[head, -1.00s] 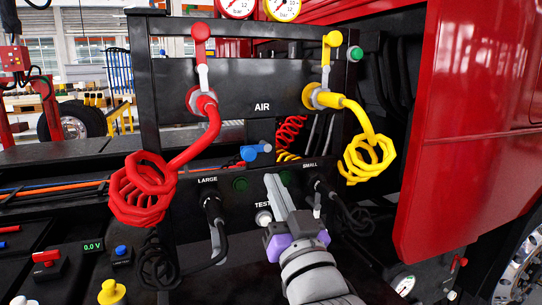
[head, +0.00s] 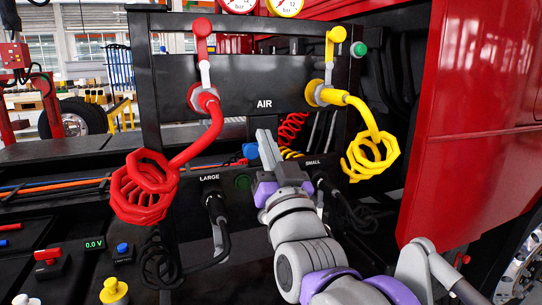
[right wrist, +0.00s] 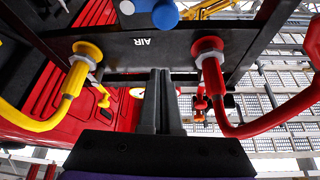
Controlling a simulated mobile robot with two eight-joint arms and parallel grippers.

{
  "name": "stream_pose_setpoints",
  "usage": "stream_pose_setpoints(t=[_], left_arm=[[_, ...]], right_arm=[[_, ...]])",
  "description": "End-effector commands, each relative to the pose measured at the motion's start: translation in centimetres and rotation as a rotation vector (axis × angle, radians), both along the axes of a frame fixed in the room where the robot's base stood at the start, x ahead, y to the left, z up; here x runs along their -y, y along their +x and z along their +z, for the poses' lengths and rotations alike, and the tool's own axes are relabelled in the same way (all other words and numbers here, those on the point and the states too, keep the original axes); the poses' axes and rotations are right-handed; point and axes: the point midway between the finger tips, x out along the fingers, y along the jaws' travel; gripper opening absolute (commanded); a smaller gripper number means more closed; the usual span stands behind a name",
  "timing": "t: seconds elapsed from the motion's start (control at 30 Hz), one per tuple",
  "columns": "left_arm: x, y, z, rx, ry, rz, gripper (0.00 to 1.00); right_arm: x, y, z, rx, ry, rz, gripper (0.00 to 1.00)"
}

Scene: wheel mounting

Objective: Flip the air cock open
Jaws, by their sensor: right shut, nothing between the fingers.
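A black panel (head: 245,75) is marked AIR. Below that label a blue-handled fitting (head: 249,150) shows, partly hidden behind my right gripper (head: 266,136); I take it for the air cock. In the right wrist view, where the panel is upside down, its round blue part (right wrist: 166,15) is at the top edge beside a pale grey part. My right gripper is shut and empty. Its fingertips point up in front of the panel, near the blue part; whether they touch it cannot be told. In the right wrist view the shut fingers (right wrist: 158,80) stand apart from it. My left gripper is not in view.
A red coiled hose (head: 148,187) hangs left of my right gripper and a yellow one (head: 370,157) right of it. A red lever (head: 202,28) and a yellow lever (head: 335,40) stand above. Black cables hang below. A red truck body (head: 460,130) is at right.

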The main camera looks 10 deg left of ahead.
Motion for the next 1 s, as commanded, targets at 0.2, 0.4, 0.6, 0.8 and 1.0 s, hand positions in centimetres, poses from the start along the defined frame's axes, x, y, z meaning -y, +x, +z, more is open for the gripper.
stream_pose_setpoints(t=[0.2,0.4,0.6,0.8,1.0], left_arm=[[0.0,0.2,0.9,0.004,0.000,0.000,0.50],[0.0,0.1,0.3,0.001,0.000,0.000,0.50],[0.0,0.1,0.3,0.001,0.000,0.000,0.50],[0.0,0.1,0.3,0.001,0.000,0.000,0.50],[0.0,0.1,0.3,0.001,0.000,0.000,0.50]], right_arm=[[-1.9,3.5,2.2,0.000,0.000,0.000,0.00],[-2.4,3.3,-1.1,0.000,0.000,0.000,0.00],[-2.6,3.4,-2.0,0.000,0.000,0.000,0.00],[-2.6,3.4,-2.0,0.000,0.000,0.000,0.00],[-2.6,3.4,-2.0,0.003,-0.005,-0.001,0.00]])
